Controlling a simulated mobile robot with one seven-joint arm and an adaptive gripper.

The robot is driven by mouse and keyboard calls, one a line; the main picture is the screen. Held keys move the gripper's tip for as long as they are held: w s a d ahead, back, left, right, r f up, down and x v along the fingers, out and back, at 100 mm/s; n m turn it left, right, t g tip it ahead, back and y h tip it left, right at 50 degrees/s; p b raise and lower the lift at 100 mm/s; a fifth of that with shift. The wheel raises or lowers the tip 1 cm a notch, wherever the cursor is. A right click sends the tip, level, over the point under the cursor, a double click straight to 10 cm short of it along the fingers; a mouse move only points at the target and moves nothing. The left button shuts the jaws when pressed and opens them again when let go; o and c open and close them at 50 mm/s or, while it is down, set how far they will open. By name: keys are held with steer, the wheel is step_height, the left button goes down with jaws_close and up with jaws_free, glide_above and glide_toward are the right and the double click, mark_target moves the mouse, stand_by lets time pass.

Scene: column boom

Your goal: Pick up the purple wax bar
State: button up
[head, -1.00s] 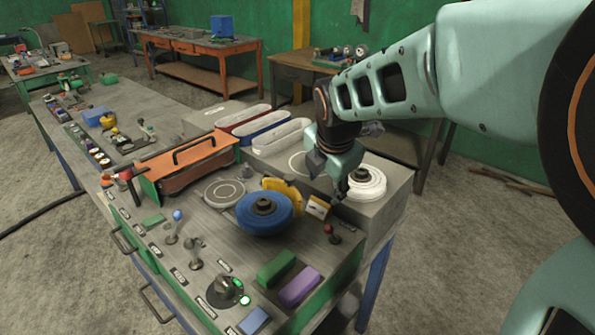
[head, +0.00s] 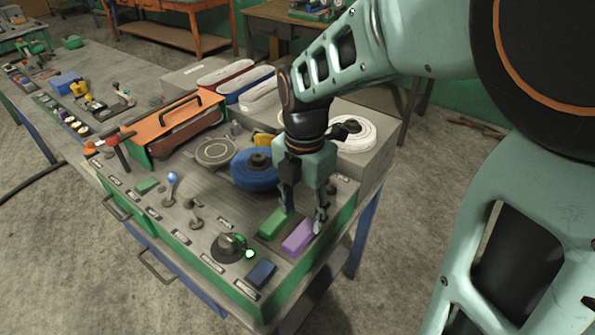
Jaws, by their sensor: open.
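The purple wax bar (head: 298,237) lies on the front right of the grey bench top, next to a green bar (head: 273,224) on its left. My gripper (head: 304,221) points down at the bars with its fingers apart. One finger is by the green bar and the other is by the right end of the purple bar. The finger tips overlap the bars in the picture. I cannot tell whether they touch them. Nothing is held.
A blue bar (head: 262,273) lies at the front edge, beside a dark knob (head: 230,244) with green lights. An orange-lidded box (head: 175,128) sits farther back.

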mark_target(301, 232)
steer(key=shift+w+a+f+b, duration=0.1)
steer(key=shift+w+f+b, duration=0.05)
steer(key=shift+f+b, duration=1.35)
steer(key=shift+w+a+f+b, duration=0.1)
steer(key=shift+f+b, duration=1.1)
steer(key=shift+f, duration=0.6)
steer(key=shift+r, duration=0.1)
steer(key=c, duration=1.2)
steer(key=shift+c, duration=0.2)
steer(key=shift+r, duration=0.15)
